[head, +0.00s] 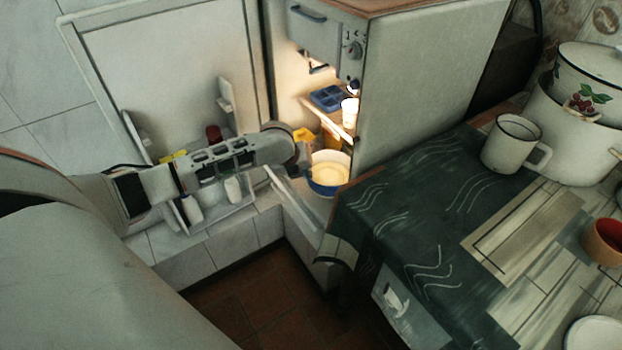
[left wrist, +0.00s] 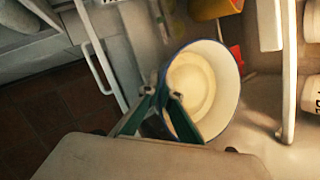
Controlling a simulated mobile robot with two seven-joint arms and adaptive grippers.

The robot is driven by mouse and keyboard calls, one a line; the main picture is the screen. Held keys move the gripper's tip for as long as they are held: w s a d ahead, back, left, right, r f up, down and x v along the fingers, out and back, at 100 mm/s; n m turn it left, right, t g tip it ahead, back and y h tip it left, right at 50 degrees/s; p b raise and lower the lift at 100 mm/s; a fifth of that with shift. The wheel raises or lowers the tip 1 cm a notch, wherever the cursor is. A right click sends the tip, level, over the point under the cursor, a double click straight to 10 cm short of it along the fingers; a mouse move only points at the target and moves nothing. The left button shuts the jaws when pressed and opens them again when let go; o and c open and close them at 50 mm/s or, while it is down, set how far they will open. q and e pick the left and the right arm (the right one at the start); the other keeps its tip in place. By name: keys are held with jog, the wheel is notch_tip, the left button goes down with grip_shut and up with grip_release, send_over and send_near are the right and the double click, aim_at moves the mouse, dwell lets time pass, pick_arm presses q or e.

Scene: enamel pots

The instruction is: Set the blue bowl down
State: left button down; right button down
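The blue bowl (head: 328,178) is white inside with a blue outside, and it is in the lower part of the open fridge (head: 432,75). In the left wrist view the bowl (left wrist: 212,82) shows its pale inside and dark blue rim. My left gripper (left wrist: 163,95) has one finger outside the rim and one inside, closed on the bowl's near wall. In the head view the left gripper (head: 303,165) reaches past the fridge door to the bowl's left side, its fingertips partly hidden. I cannot tell whether the bowl touches the surface under it. My right gripper is not in view.
The open fridge door (head: 165,75) with bottles in its rack is beside my left arm. A blue tray (head: 328,98) and a white cup (head: 350,112) are above the bowl. A table (head: 415,215) with an enamel mug (head: 512,145) and pots stands right.

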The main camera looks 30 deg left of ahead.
pick_arm(q)
jog(key=shift+w+r, duration=0.15)
jog(key=shift+w, duration=0.5)
notch_tip(320, 180, down, 4)
jog(key=shift+s+r+b, duration=0.1)
jog(key=shift+r+b, duration=0.05)
jog(key=shift+b, duration=0.65)
jog(key=shift+r, duration=0.15)
jog(key=c, duration=2.7)
grip_release()
jog(key=shift+c, duration=0.2)
jog(key=o, duration=0.5)
jog(key=shift+c, duration=0.2)
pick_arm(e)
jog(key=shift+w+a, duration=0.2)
